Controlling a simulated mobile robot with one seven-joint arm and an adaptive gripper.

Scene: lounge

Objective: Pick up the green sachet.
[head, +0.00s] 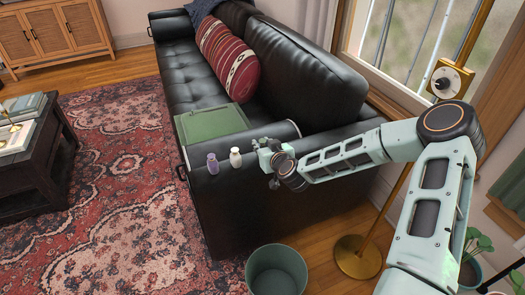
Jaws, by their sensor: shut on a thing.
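My gripper (266,152) is over the near armrest of the black sofa, just right of a small white bottle (235,157). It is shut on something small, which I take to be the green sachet. The sachet is too small and too hidden by the gripper for its shape to be made out. I cannot tell whether it touches the armrest. No other sachet shows clearly.
A purple bottle (213,164) stands left of the white one on the armrest. A flat green thing (212,122) lies behind them on the black sofa (185,72). A greenish bin (276,272) and a brass lamp base (357,258) stand on the floor.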

